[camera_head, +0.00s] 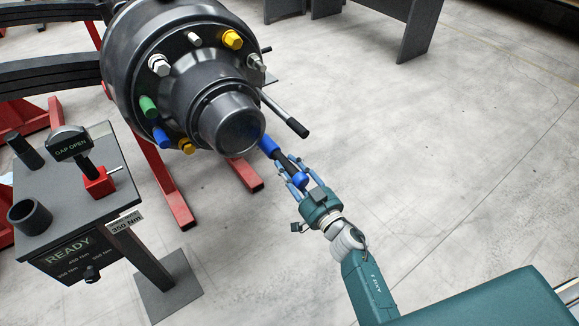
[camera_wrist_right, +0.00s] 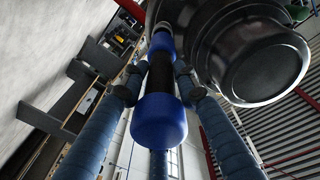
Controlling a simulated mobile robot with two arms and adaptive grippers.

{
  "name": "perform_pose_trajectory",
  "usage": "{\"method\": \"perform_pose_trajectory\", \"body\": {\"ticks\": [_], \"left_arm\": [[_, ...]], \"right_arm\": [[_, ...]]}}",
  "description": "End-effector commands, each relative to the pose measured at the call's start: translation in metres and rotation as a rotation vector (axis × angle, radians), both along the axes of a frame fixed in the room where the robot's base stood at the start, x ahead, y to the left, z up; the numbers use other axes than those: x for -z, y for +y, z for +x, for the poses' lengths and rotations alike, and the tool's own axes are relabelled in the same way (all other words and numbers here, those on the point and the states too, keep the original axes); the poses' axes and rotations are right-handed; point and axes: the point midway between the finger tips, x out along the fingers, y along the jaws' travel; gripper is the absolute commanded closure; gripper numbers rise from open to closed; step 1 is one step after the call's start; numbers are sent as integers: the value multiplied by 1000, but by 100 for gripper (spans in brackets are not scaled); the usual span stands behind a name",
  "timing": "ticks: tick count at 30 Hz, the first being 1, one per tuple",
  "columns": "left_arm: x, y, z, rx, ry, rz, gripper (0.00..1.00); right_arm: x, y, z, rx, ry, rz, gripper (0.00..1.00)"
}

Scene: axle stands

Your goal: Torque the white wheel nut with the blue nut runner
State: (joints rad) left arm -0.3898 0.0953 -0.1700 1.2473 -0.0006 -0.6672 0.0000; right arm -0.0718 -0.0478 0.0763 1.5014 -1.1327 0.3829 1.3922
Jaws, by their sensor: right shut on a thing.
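My right gripper (camera_head: 296,178) is shut on the blue nut runner (camera_head: 269,146), a dark tool with blue ends. In the right wrist view, the nut runner (camera_wrist_right: 158,121) lies between the two fingers, with its far end at the wheel hub (camera_wrist_right: 240,60); I cannot tell whether they touch. In the head view, the hub (camera_head: 229,122) carries a pale, whitish nut (camera_head: 159,65) at upper left and another light nut (camera_head: 256,62) at right. I cannot tell for certain which is the white one. My left gripper is not in view.
A bar with a dark handle (camera_head: 286,113) sticks out from the hub's right side, close to the nut runner. Yellow (camera_head: 232,40), green (camera_head: 148,106) and blue (camera_head: 161,137) nuts are on the hub. A torque stand (camera_head: 72,212) reading READY stands left.

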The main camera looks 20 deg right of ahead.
Motion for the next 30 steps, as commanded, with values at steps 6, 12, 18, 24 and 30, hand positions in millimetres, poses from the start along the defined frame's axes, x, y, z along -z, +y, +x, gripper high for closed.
{"method": "perform_pose_trajectory", "body": {"ticks": [6, 12, 18, 24, 30], "left_arm": [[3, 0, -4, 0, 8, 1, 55], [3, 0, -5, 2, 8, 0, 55], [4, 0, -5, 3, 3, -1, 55], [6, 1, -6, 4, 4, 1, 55], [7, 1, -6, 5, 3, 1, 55]], "right_arm": [[-4, 1, 1, -2, -7, 2, 100], [-4, 1, 2, -2, -7, 2, 100], [-4, 1, 2, -2, -7, 2, 100], [-4, 1, 2, -2, -7, 2, 100], [-4, 1, 3, -2, -7, 2, 100]]}}
